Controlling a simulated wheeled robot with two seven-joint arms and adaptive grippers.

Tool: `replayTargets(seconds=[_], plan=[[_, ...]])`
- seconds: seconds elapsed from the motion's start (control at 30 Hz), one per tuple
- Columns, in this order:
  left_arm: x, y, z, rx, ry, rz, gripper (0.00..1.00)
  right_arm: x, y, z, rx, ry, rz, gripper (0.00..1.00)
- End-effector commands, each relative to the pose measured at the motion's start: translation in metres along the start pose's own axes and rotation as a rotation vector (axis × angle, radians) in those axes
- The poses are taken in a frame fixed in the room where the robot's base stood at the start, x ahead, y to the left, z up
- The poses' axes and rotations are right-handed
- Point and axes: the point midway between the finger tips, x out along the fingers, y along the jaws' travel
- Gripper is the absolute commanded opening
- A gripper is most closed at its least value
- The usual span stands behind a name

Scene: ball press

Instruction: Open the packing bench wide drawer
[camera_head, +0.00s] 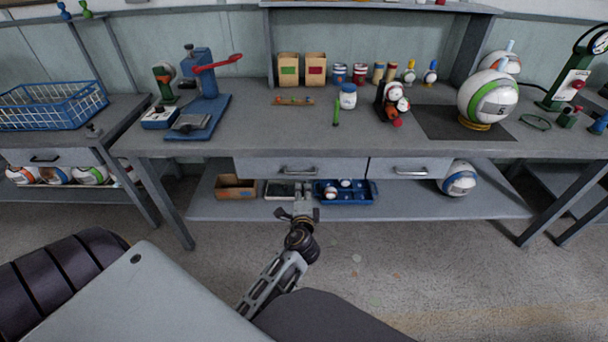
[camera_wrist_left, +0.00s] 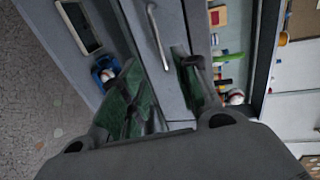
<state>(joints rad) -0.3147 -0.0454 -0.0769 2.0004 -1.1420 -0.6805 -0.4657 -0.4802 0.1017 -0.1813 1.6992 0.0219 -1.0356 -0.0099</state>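The packing bench (camera_head: 190,142) has a wide drawer (camera_head: 258,168) on the left of its front, with a grey bar handle (camera_head: 298,172). The drawer looks closed, its front flush with the bench. My left gripper (camera_head: 298,211) is just below and in front of this handle in the head view. In the left wrist view the left gripper (camera_wrist_left: 160,62) is open, its two green-padded fingers apart. The handle (camera_wrist_left: 157,36) shows beyond the fingertips, and nothing is seen between the pads. My right gripper is not in view.
A narrower drawer (camera_head: 409,167) with its own handle is to the right. The lower shelf (camera_head: 410,208) holds a cardboard box (camera_head: 235,187), a blue tray (camera_head: 366,194) and a ball (camera_head: 459,179). A blue press (camera_head: 200,95) stands on the bench. Floor in front is clear.

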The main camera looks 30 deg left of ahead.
Motion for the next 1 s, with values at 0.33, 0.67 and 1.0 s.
replayTargets(seconds=[0.33,0.67,1.0], plan=[[0.02,0.0,0.0,0.001,0.0,-0.001,0.32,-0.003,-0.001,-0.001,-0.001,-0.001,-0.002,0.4],[0.052,0.0,0.0,0.001,-0.001,0.0,0.32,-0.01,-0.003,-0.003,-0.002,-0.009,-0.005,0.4],[0.085,0.0,0.0,0.0,0.0,-0.001,0.32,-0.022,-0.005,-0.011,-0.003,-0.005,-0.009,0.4]])
